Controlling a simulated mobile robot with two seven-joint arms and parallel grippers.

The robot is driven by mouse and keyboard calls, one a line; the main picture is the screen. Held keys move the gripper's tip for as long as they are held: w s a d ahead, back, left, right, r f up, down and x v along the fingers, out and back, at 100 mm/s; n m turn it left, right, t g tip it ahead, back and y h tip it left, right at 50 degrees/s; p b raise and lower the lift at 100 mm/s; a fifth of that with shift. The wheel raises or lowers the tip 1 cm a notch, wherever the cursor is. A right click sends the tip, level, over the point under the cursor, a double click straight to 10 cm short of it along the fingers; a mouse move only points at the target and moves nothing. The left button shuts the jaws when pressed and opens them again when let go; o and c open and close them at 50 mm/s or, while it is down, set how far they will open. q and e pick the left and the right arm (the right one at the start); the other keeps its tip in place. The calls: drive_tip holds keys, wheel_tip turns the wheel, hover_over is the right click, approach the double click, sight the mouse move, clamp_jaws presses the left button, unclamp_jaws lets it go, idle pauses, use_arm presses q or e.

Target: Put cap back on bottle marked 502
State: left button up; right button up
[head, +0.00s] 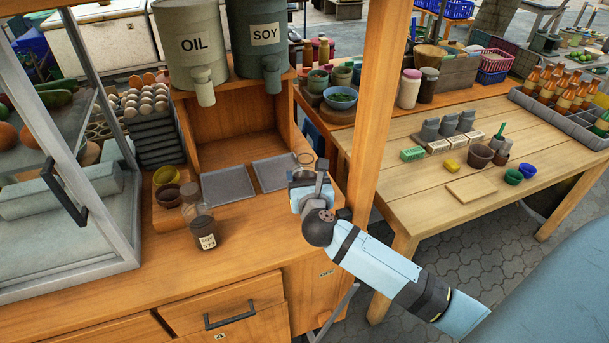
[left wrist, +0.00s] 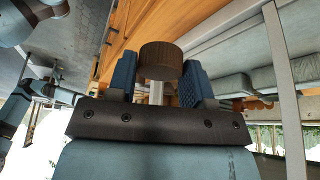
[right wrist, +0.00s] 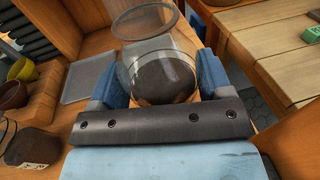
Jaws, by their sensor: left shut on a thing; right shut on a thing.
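A clear, open glass bottle (right wrist: 155,78) with dark contents is between the blue fingers of my right gripper (right wrist: 158,72) in the right wrist view. Its mouth is uncovered and I see no label on it from here. In the head view my right gripper (head: 310,188) is at the counter's right end, by the wooden post. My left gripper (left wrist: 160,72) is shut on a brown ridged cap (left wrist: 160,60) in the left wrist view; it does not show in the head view. Another dark-filled glass bottle (head: 204,230) with a small label stands on the counter; I cannot read its number surely.
Two grey trays (head: 228,185) lie behind, under the OIL (head: 195,50) and SOY (head: 262,45) dispensers. Small bowls (head: 166,176) sit left of the trays. A wooden post (head: 372,110) rises beside my right gripper. The counter front (head: 130,275) is clear.

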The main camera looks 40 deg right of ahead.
use_arm(q)
drive_tip(key=shift+f+b, duration=0.6)
use_arm(e)
drive_tip(key=v, duration=1.5)
drive_tip(key=shift+s+f, duration=0.2)
drive_tip(key=shift+s, duration=0.15)
drive_tip(key=o, duration=0.5)
drive_tip(key=c, duration=0.7)
drive_tip(key=shift+w, duration=0.1)
